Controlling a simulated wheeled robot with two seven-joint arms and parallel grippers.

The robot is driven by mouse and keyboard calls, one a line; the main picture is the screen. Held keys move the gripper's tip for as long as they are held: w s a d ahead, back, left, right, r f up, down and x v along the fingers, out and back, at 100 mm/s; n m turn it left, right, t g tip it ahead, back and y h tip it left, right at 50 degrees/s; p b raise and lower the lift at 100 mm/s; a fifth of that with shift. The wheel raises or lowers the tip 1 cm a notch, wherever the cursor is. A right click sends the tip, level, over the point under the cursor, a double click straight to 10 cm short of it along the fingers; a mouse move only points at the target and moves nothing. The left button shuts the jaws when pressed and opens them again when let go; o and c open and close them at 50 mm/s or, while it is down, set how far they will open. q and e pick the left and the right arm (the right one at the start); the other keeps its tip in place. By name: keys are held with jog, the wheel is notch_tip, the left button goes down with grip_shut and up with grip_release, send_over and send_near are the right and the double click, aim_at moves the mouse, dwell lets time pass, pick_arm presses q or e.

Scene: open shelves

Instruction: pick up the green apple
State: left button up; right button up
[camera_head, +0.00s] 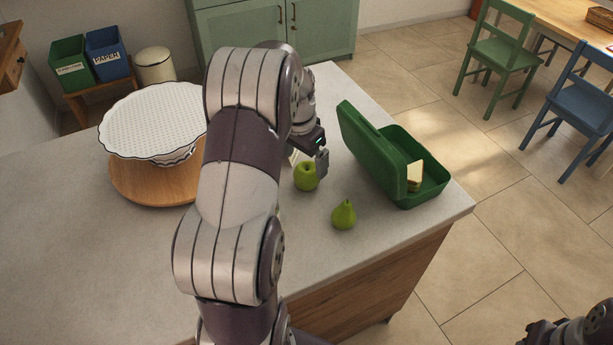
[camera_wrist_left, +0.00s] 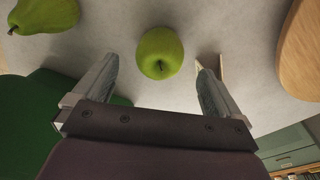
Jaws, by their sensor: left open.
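The green apple (camera_head: 306,176) stands on the grey counter, just in front of my left gripper (camera_head: 312,158) in the head view. In the left wrist view the apple (camera_wrist_left: 160,53) lies centred ahead of the gap between the two fingertips (camera_wrist_left: 157,78). The left gripper is open and empty, with a finger on either side of that gap.
A green pear (camera_head: 344,214) stands near the apple. An open green lunchbox (camera_head: 431,182) with a sandwich (camera_head: 415,173) lies to the right. A white scalloped stand (camera_head: 150,122) on a round wooden board (camera_head: 140,188) is at the left. The counter's front left is clear.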

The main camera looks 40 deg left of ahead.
aim_at(306, 167)
pick_arm(q)
jog(key=f, duration=0.4)
jog(key=w+f+p, duration=0.1)
jog(key=f, duration=0.1)
jog(key=shift+f, duration=0.2)
jog(key=c, duration=1.2)
jog(key=shift+o, duration=0.2)
jog(key=shift+r, duration=0.1)
